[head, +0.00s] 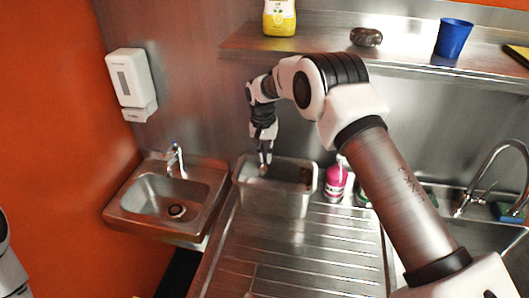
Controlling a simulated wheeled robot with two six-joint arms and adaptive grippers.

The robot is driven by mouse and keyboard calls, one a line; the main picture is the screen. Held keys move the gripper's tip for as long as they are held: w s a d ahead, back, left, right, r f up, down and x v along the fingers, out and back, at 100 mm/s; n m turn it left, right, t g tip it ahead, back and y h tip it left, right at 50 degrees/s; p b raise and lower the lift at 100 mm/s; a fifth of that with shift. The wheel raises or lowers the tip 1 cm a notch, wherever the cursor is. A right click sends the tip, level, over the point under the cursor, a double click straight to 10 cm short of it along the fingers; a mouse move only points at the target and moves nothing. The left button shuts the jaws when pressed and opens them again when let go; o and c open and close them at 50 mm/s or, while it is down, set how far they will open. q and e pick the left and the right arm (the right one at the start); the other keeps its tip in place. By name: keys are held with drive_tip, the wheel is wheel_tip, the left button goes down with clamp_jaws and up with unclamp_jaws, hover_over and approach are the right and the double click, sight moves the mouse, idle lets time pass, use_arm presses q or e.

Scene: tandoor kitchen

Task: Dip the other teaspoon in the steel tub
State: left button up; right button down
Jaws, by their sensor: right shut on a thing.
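The steel tub (279,202) stands at the back left of the ribbed steel drainboard. My right gripper (263,152) points down at the tub's left side, shut on a small teaspoon (263,170). The spoon's lower end is at or inside the tub's opening; I cannot tell how deep it reaches. A dark brown thing (305,176) shows inside the tub at its right end. Part of my left arm shows at the left edge; its gripper is out of view.
A pink bottle (335,182) stands right of the tub. A small hand basin (165,195) is at left, a sink with a tap (492,172) at right. The shelf (400,57) above holds a yellow bottle (280,18) and a blue cup (453,38). The front drainboard (300,255) is clear.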

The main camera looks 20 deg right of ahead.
use_arm(q)
wheel_tip(320, 180, down, 8)
drive_tip(key=w+b, duration=0.1)
drive_tip(key=b, duration=0.7)
use_arm(e)
wheel_tip(320, 180, down, 11)
drive_tip(key=w, duration=0.1)
drive_tip(key=shift+w+r, duration=0.2)
drive_tip(key=shift+w, duration=0.1)
use_arm(q)
drive_tip(key=shift+r, duration=0.15)
use_arm(e)
drive_tip(key=shift+r, duration=0.15)
idle(1.5)
